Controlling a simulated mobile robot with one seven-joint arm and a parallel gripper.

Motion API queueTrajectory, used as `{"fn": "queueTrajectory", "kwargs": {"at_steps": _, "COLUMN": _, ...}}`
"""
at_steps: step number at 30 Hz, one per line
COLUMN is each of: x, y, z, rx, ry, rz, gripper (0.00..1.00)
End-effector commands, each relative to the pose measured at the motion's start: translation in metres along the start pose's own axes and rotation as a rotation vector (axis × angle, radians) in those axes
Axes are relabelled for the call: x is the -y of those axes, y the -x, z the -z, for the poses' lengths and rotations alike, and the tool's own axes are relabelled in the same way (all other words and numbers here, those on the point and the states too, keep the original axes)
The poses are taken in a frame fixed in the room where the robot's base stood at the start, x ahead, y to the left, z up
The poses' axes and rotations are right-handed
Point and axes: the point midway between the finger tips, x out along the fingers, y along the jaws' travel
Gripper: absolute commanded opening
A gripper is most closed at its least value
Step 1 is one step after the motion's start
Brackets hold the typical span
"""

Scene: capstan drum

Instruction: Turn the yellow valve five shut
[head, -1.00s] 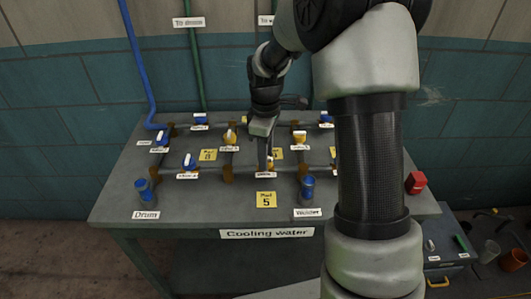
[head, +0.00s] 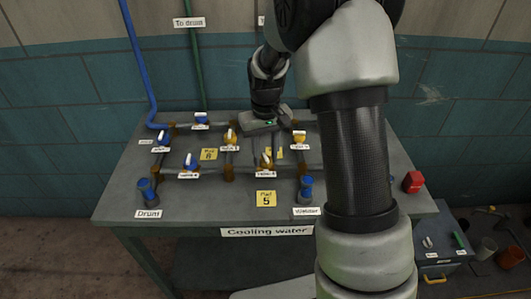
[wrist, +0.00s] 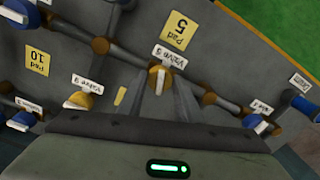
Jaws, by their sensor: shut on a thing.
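The yellow valve five (head: 266,160) sits on the front pipe of the grey bench, behind the yellow Pad 5 card. In the wrist view the valve (wrist: 160,77) shows a pale handle on a yellow body, beside its Valve 5 label. My gripper (wrist: 166,84) reaches down to this handle with its fingers close on both sides, shut on it. The handle looks roughly crosswise to the pipe; the fingers partly hide it. In the head view my gripper (head: 270,154) comes to the valve from behind.
Blue valves (head: 190,162) are at the left. A red box (head: 412,182) is at the right edge.

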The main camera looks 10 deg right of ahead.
Motion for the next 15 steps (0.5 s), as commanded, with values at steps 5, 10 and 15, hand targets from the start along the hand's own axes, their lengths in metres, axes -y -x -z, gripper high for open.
{"fn": "queueTrajectory", "kwargs": {"at_steps": 5, "x": 0.0002, "y": 0.0013, "z": 0.0005, "rx": -0.001, "ry": -0.135, "rz": -0.001, "gripper": 0.10}}
{"fn": "queueTrajectory", "kwargs": {"at_steps": 10, "x": 0.0003, "y": 0.0011, "z": 0.0005, "rx": -0.001, "ry": -0.235, "rz": 0.000, "gripper": 0.10}}
{"fn": "queueTrajectory", "kwargs": {"at_steps": 15, "x": 0.0001, "y": 0.0008, "z": 0.0005, "rx": -0.001, "ry": -0.299, "rz": -0.001, "gripper": 0.10}}
